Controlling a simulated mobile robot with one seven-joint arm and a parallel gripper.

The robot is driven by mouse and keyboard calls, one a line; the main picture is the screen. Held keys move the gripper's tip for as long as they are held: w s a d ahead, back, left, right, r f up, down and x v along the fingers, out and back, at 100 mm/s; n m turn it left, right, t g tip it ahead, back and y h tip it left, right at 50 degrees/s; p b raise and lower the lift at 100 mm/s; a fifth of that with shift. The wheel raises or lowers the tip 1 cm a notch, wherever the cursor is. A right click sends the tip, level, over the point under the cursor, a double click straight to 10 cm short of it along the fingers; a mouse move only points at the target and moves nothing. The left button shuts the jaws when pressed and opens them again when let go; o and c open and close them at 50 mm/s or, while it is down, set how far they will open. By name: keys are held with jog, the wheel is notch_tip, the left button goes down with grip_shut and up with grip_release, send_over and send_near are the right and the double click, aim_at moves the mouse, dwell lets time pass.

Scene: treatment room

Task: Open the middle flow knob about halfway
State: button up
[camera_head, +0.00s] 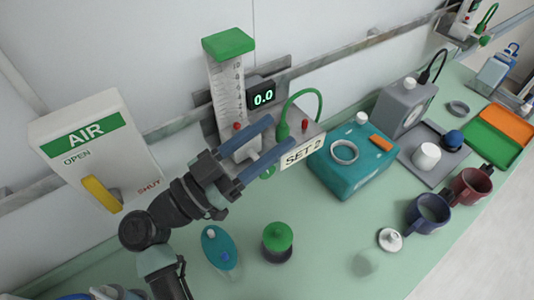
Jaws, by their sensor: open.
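The middle flow unit stands on the wall rail, with a clear scaled tube (228,92) under a green cap (228,43). Its display (263,96) reads 0.0 and its label (302,152) reads SET 2.
A white AIR box (97,150) with a yellow lever (101,194) is on the left wall. A green hose (302,104) rises beside the unit. A teal box (352,158), a green-lidded jar (277,240) and mugs (428,212) stand on the counter.

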jog(key=shift+r, duration=1.15)
